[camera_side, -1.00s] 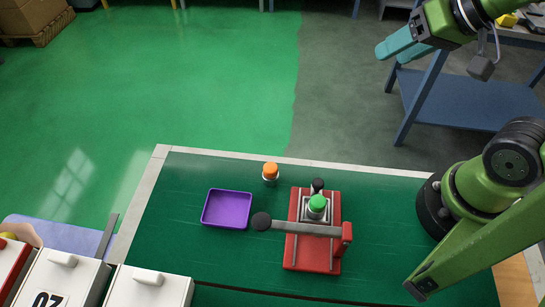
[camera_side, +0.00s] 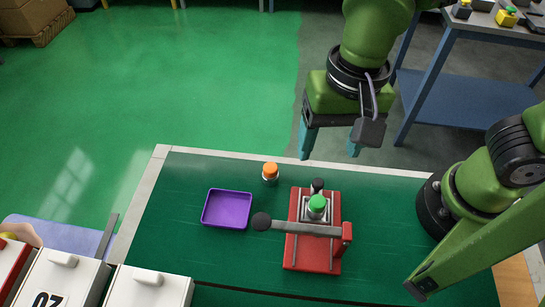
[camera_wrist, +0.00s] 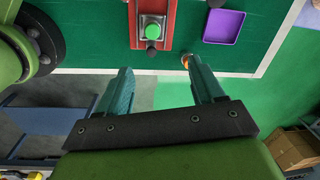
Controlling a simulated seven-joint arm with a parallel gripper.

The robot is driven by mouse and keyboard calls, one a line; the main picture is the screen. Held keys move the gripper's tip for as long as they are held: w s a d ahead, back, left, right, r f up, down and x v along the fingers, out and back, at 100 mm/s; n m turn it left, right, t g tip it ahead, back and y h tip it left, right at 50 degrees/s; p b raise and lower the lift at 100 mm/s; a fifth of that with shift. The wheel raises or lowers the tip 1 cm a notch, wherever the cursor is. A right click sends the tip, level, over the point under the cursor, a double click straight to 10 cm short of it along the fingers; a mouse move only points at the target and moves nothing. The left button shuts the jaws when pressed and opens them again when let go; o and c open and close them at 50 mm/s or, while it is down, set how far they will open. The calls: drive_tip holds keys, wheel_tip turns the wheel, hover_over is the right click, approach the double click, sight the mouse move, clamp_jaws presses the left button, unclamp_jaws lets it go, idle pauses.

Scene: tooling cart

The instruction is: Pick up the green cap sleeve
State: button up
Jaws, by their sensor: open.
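The green cap sleeve (camera_side: 317,203) sits upright in a metal holder on a red fixture (camera_side: 304,254) on the green cart top. In the wrist view the green cap (camera_wrist: 153,31) shows from above, ahead of my fingers. A grey bar with a black knob (camera_side: 261,221) crosses the fixture in front of the cap. My gripper (camera_side: 330,150) is open and empty, fingers pointing down, above the cart's back edge and behind the cap. In the wrist view my gripper (camera_wrist: 163,75) has its two teal fingers wide apart.
An orange-topped part (camera_side: 270,173) stands left of the fixture near the back edge. A purple tray (camera_side: 227,209) lies empty at left. White boxes (camera_side: 150,287) stand at front left. The cart top (camera_side: 185,185) is clear around the tray.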

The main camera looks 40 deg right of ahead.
sight(319, 201)
drive_tip(key=f+m, duration=0.2)
drive_tip(key=f, duration=0.3)
drive_tip(key=f+m, duration=0.1)
drive_tip(key=f, duration=0.5)
drive_tip(key=f+m+h, duration=0.1)
drive_tip(key=f+m, duration=0.1)
drive_tip(key=f, duration=0.3)
drive_tip(key=shift+s+a+f+m, duration=0.2)
drive_tip(key=shift+s+m, duration=0.1)
drive_tip(key=shift+s, duration=0.1)
